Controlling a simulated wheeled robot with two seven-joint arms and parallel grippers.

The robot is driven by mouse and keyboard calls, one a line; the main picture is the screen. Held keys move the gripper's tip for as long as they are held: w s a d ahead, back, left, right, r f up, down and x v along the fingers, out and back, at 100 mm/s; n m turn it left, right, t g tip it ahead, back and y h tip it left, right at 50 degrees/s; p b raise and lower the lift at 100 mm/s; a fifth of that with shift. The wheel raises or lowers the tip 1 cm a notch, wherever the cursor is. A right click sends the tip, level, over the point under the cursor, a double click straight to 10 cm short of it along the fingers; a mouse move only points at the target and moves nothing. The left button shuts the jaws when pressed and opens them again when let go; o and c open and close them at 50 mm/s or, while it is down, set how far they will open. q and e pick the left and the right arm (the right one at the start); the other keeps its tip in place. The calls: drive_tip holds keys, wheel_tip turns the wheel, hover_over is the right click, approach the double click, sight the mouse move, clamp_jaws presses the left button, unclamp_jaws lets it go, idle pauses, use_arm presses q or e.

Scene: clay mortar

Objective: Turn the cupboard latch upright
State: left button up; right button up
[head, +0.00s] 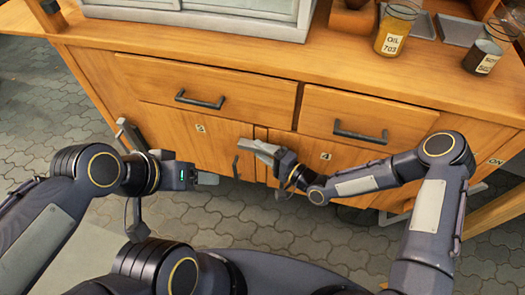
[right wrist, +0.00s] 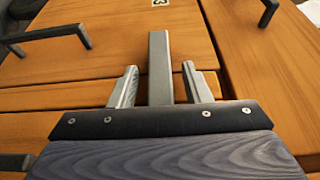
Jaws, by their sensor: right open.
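The latch is a light grey bar on the cupboard front. In the right wrist view the latch (right wrist: 159,65) stands out between the two fingers of my right gripper (right wrist: 160,88) and reaches past their tips. The fingers are open, one on each side, with a gap to the bar showing at both. In the head view the latch (head: 257,147) lies sideways, near level, close to the meeting line of the doors. My right gripper (head: 277,156) comes to it from the right and partly hides it. My left gripper (head: 205,178) is low in front of the left door; its fingers are unclear.
An oil jar (head: 392,33) and a dark-filled jar (head: 485,56) stand on the top. Paved floor (head: 250,215) shows below.

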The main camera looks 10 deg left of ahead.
drive_tip(key=shift+c, duration=0.3)
clamp_jaws()
drive_tip(key=shift+r, duration=0.1)
drive_tip(key=h+p, duration=0.2)
drive_tip(key=shift+r+n+g+p, duration=0.35)
drive_tip(key=shift+n+g, duration=0.05)
drive_tip(key=n+h+p, duration=0.1)
drive_tip(key=h+p, duration=0.2)
drive_tip(key=a+n+g+h+p, duration=0.1)
drive_tip(key=h+p, duration=0.2)
drive_tip(key=p, duration=0.1)
drive_tip(key=r+h+p, duration=0.1)
drive_tip(key=h+p, duration=0.2)
drive_tip(key=h, duration=0.1)
drive_tip(key=shift+a+r+n+g+p, duration=0.1)
drive_tip(key=shift+a+n+g+p, duration=0.05)
drive_tip(key=shift+n+g+p, duration=0.2)
drive_tip(key=shift+a+n+h+p, duration=0.1)
drive_tip(key=shift+n+h+p, duration=0.15)
drive_tip(key=shift+h+p, duration=0.65)
drive_tip(key=shift+w+a+f+h, duration=0.1)
drive_tip(key=shift+f+h, duration=0.15)
drive_tip(key=shift+h, duration=1.05)
